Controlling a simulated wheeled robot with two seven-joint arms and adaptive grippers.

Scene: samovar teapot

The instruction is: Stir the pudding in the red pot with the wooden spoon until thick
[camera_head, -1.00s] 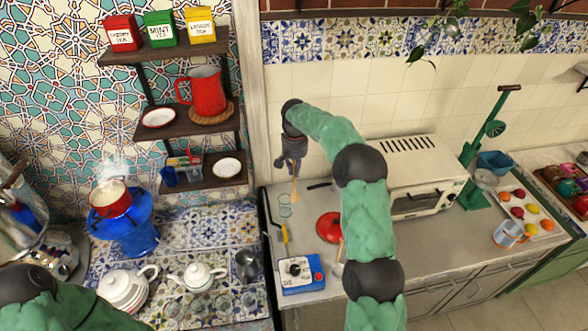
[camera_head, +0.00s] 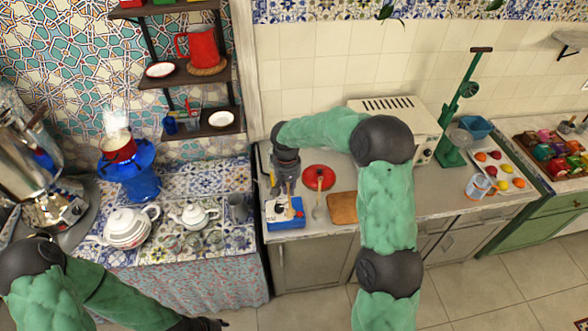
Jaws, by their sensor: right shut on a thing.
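The red pot (camera_head: 117,149) stands on a blue stove (camera_head: 132,178) at the left, with pale steam above it. Its contents are hard to make out. My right gripper (camera_head: 286,178) is shut on a thin wooden spoon (camera_head: 290,201), which points down in front of a blue box. The gripper is far to the right of the pot, over the counter's left end. My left gripper (camera_head: 207,324) shows only in part at the bottom edge, low in front of the tiled table, and its jaws are unclear.
A blue box (camera_head: 287,222), a red disc (camera_head: 319,177), a metal-bowled spoon (camera_head: 317,211) and a brown board (camera_head: 342,208) lie on the counter. A white teapot (camera_head: 126,228), a smaller teapot (camera_head: 194,215) and glasses stand on the tiled table. A samovar (camera_head: 38,165) is at far left.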

